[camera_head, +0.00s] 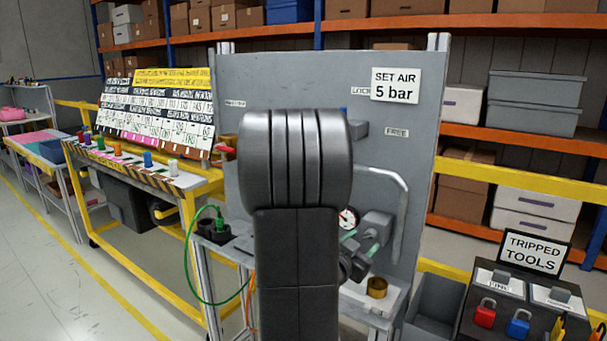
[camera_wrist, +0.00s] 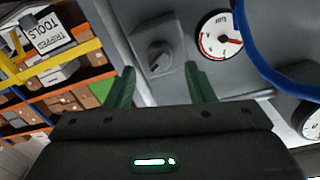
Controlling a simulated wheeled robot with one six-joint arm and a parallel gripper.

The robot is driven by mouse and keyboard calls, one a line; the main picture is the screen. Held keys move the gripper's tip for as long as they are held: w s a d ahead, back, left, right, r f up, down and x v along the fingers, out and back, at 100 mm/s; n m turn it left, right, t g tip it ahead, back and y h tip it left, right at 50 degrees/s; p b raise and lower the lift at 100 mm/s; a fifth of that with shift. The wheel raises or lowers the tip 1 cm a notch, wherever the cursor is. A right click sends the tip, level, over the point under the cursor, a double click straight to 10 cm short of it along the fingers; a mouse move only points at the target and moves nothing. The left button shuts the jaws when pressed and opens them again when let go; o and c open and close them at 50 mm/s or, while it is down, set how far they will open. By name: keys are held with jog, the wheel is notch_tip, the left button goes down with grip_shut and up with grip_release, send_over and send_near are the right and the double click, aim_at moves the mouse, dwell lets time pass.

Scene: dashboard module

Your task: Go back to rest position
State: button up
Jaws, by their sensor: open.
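My gripper (camera_wrist: 160,88) shows in the wrist view with its two green fingers apart and nothing between them. Beyond the fingertips is a grey knob (camera_wrist: 155,57) on a grey fitting; I cannot tell the exact gap to it. A round pressure gauge (camera_wrist: 219,38) with a red and white face is to the right of the knob. In the head view my arm stands upright in the middle and hides much of the grey panel (camera_head: 270,80).
The panel carries a sign reading "SET AIR 5 bar" (camera_head: 396,84) and a bent grey pipe (camera_head: 402,215). A blue hose (camera_wrist: 262,75) curves close by on the right in the wrist view. A "TRIPPED TOOLS" stand (camera_head: 533,252) with padlocks is at right. Floor (camera_head: 60,270) at left is clear.

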jog(key=shift+x, duration=1.45)
jog(key=shift+a, duration=0.1)
